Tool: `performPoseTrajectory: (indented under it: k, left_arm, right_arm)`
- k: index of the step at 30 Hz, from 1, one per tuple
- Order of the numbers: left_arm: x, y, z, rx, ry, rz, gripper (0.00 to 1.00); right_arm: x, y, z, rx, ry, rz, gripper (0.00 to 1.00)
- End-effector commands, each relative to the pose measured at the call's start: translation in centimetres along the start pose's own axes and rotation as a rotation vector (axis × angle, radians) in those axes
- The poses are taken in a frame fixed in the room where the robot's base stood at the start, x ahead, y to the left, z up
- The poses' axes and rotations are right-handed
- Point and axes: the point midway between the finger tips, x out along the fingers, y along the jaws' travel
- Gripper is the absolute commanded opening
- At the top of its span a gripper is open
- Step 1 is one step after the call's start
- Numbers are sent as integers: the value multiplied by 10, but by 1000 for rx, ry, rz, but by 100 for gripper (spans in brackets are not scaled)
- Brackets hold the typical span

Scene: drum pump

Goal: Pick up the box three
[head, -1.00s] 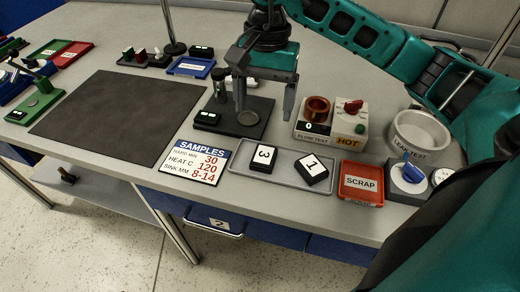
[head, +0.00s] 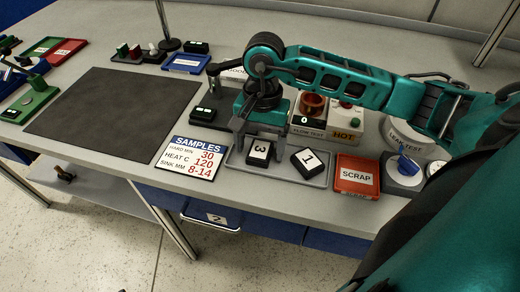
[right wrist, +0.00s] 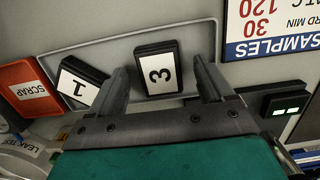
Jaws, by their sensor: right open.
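Box three (head: 258,152) is a small black box with a white label marked 3, lying in a shallow grey tray (head: 318,181). My right gripper (head: 257,152) is open above the tray, with one finger on each side of box three in the head view. In the right wrist view box three (right wrist: 157,70) shows between the two open fingers (right wrist: 162,78), apart from both. Box one (head: 308,161) lies tilted beside it to the right; in the right wrist view box one (right wrist: 76,86) is close to a finger. My left gripper is not in view.
A SAMPLES card (head: 193,157) lies left of the tray, and a red SCRAP bin (head: 357,176) stands right of it. The flow test and HOT unit (head: 345,121) is behind. A dark mat (head: 115,113) covers the left bench.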

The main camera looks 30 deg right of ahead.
Motion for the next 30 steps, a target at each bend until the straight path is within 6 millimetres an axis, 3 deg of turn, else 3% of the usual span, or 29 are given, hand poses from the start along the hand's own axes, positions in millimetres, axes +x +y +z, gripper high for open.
performPoseTrajectory:
  k: [4, 22, 30]
  left_arm:
    - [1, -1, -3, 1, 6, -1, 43]
    - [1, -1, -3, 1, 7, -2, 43]
    - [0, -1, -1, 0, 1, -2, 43]
  right_arm:
    - [0, 0, 0, 0, 0, 0, 79]
    - [-1, 0, 0, 1, 0, 1, 22]
    - [-2, 0, 0, 1, 0, 0, 19]
